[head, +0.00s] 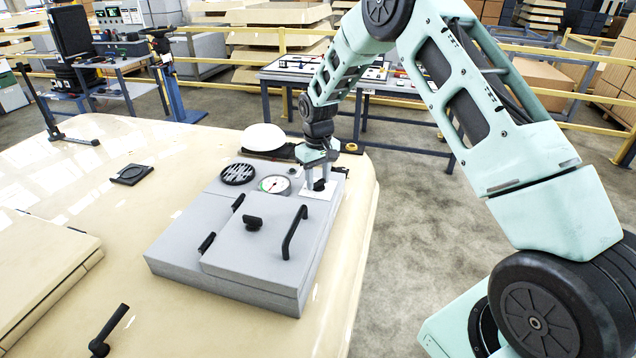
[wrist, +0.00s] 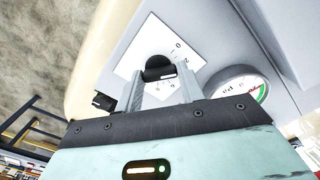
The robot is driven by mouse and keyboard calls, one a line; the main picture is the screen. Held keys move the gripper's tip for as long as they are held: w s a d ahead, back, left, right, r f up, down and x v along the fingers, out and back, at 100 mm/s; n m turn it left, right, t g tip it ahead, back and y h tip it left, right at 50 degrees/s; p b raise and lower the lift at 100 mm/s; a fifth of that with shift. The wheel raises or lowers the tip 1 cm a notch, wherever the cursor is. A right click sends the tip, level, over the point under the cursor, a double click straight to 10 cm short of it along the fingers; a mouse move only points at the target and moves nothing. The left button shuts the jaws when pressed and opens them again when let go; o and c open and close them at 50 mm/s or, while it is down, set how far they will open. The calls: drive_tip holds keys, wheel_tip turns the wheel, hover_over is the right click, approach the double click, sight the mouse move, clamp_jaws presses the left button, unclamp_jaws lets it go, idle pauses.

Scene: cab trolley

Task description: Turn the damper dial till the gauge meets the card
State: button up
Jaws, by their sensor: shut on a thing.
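The damper dial (wrist: 160,67) is a black knob on a white plate (wrist: 150,45) printed with a scale; a 0 and a 2 can be read in the wrist view. My gripper (wrist: 161,82) has one finger on each side of the knob and is shut on it. In the head view my gripper (head: 319,182) points down at the back right of the grey box, over the white plate (head: 326,193). The round gauge (head: 274,184) is just left of it, with a white face and a green arc; the gauge (wrist: 238,92) is partly cut off by my gripper's body in the wrist view. I cannot make out a separate card.
The grey box (head: 175,262) has a lid with a black handle (head: 294,232) and a knob (head: 253,222). A round black vent (head: 238,174) and a white dome (head: 263,137) are left of and behind the gauge.

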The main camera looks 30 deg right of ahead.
sight(318, 180)
drive_tip(key=shift+m+b, duration=0.4)
drive_tip(key=shift+m, duration=0.5)
drive_tip(key=shift+r, duration=0.1)
drive_tip(key=o, duration=1)
wheel_tip(318, 180, up, 17)
drive_tip(key=b, duration=0.4)
drive_tip(key=shift+r+b, duration=0.15)
drive_tip(key=shift+b, duration=0.15)
